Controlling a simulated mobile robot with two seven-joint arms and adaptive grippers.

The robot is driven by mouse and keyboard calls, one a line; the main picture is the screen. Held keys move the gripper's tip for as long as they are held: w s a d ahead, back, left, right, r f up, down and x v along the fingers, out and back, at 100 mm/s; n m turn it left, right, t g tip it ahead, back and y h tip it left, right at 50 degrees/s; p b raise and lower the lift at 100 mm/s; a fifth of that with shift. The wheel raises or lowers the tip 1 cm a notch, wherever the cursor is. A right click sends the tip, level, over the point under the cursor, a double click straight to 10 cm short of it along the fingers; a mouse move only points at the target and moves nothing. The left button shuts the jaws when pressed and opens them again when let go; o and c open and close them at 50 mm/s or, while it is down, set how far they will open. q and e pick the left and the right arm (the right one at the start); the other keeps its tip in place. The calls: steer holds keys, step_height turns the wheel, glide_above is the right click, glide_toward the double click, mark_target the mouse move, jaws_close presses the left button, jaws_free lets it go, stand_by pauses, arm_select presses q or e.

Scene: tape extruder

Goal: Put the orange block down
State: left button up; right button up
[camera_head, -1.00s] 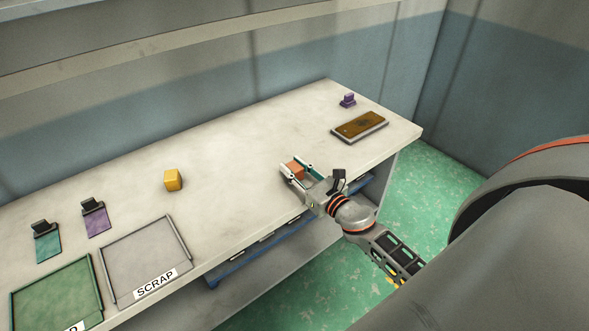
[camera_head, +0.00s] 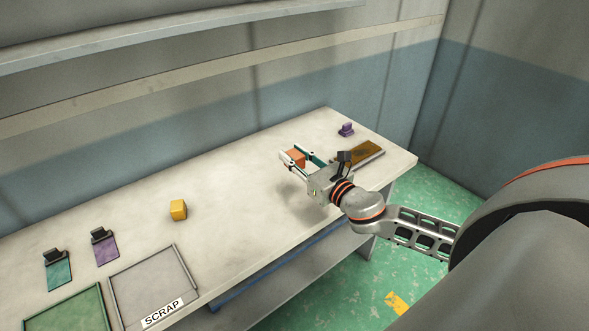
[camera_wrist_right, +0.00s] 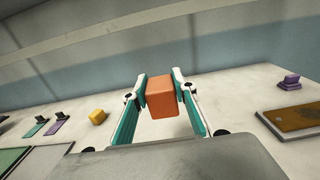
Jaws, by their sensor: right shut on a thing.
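The orange block (camera_head: 295,158) is between the fingers of my right gripper (camera_head: 300,160), which is shut on it. The gripper holds it above the bench (camera_head: 240,190), and a shadow lies on the bench below. In the right wrist view the orange block (camera_wrist_right: 161,97) sits between the two teal-lined fingers, near their tips. My left gripper is in neither view.
A yellow block (camera_head: 178,210) stands on the bench to the left. A grey SCRAP tray (camera_head: 188,280), a green tray (camera_head: 60,310) and two clip-topped cards are at the left. A brown-topped plate (camera_head: 368,153) and a purple piece (camera_head: 346,129) are at the right. The bench middle is clear.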

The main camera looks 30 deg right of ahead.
steer(key=shift+r, duration=1.3)
steer(key=s+a+f+h, duration=0.1)
steer(key=s+a+f, duration=0.1)
steer(key=s+a, duration=1)
steer(key=shift+s+a+f+m, duration=0.3)
steer(key=shift+s+a+m, duration=0.1)
steer(key=shift+s, duration=0.15)
steer(key=shift+w, duration=0.1)
